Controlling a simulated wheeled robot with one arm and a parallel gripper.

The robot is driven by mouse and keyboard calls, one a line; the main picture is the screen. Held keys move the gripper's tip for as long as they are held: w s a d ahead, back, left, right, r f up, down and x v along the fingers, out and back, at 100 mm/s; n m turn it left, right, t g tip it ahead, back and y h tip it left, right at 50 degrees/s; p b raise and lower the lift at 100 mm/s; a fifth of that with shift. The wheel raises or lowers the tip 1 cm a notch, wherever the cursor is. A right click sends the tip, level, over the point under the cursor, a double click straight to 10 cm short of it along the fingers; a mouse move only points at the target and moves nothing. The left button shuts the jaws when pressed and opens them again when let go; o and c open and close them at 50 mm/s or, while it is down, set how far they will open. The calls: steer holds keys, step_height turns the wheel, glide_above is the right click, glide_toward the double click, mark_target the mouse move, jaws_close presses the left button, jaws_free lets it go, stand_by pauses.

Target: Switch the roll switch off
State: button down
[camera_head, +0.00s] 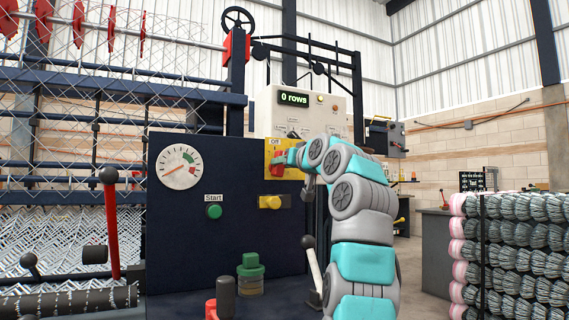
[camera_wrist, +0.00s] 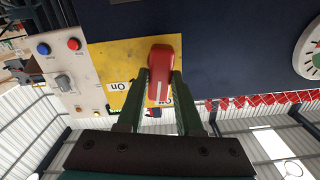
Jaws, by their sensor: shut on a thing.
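The roll switch is a red knob (camera_head: 278,168) on a yellow plate (camera_head: 269,150) at the top right of the dark blue panel. An "Off" label (camera_head: 275,141) shows above it. In the wrist view the red knob (camera_wrist: 163,62) sits between the dark fingers of my gripper (camera_wrist: 160,82), which is shut on it. The knob's white line runs down the picture toward the partly hidden "Off" label (camera_wrist: 168,101). The "On" label (camera_wrist: 119,86) is to its left. In the head view my gripper (camera_head: 287,158) reaches the knob from the right and covers part of the plate.
A green Start button (camera_head: 214,211), a gauge (camera_head: 180,167) and a yellow knob (camera_head: 271,202) are on the panel. The display (camera_head: 294,99) reads "0 rows". A red lever (camera_head: 111,225) stands at left. Wire rolls (camera_head: 515,250) are stacked at right.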

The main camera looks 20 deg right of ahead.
steer(key=shift+a+n, duration=0.1)
steer(key=shift+n, duration=1)
steer(key=c, duration=0.6)
jaws_free()
steer(key=shift+o, duration=0.2)
steer(key=s+b, duration=0.2)
steer(key=s, duration=0.5)
steer(key=shift+s, duration=0.4)
steer(key=shift+s, duration=0.1)
